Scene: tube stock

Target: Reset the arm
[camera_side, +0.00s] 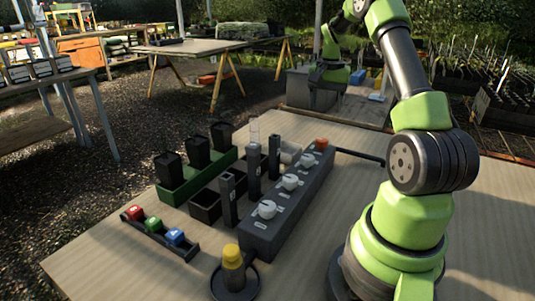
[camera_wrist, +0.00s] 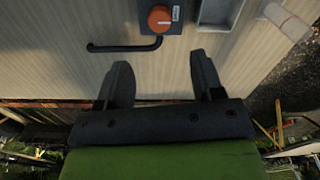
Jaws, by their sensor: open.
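My gripper (camera_wrist: 159,60) shows in the wrist view with its two dark fingers spread well apart. Nothing is between them, only the bare table surface (camera_wrist: 165,75) below. In the side view my arm rises from its base at the right, passes out of the top of the picture and comes down again behind, over the table's far end.
On the table stand a grey valve block (camera_side: 262,228) with white knobs, a green tray (camera_side: 180,196) with black pots, dark upright posts (camera_side: 228,199), a clear tube (camera_side: 254,128), a rack (camera_side: 165,236) of coloured blocks, and a yellow-capped bottle (camera_side: 233,262) in a round dish.

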